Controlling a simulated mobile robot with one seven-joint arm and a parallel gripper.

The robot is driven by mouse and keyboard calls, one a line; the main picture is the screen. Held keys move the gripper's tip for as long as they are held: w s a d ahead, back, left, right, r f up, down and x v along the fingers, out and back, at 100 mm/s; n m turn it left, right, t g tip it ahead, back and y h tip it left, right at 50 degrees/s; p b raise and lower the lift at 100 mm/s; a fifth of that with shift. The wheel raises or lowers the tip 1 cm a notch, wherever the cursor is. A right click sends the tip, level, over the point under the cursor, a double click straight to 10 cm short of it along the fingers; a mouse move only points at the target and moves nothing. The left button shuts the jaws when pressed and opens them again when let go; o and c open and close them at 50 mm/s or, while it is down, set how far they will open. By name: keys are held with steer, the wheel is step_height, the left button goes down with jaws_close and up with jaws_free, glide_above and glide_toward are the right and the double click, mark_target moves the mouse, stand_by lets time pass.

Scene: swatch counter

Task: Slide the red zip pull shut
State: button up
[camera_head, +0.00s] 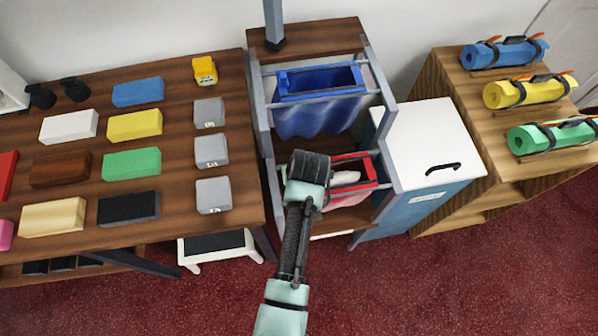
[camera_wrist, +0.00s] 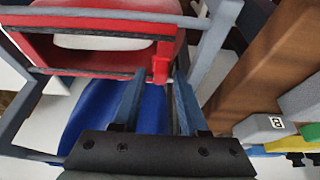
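The red bag (camera_head: 372,163) hangs in the lower part of the grey rack, its top open and something white inside. Its red rim (camera_wrist: 90,22) fills the upper left of the wrist view. The red zip pull (camera_wrist: 161,66) is a small upright block at the rim's right end. My gripper (camera_wrist: 159,80) is open, with one finger on each side of the pull in the picture. I cannot tell whether the pull lies between the fingertips or just beyond them. In the head view my wrist hides the fingers and the bag's left end.
A blue bag (camera_head: 315,96) hangs higher in the grey rack (camera_head: 388,112). A white-topped cabinet (camera_head: 425,135) stands to its right, and a shelf (camera_head: 480,95) with rolled mats beyond. The left table (camera_head: 75,165) holds coloured blocks. Red floor is clear in front.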

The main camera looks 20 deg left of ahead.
jaws_close()
stand_by(1.2)
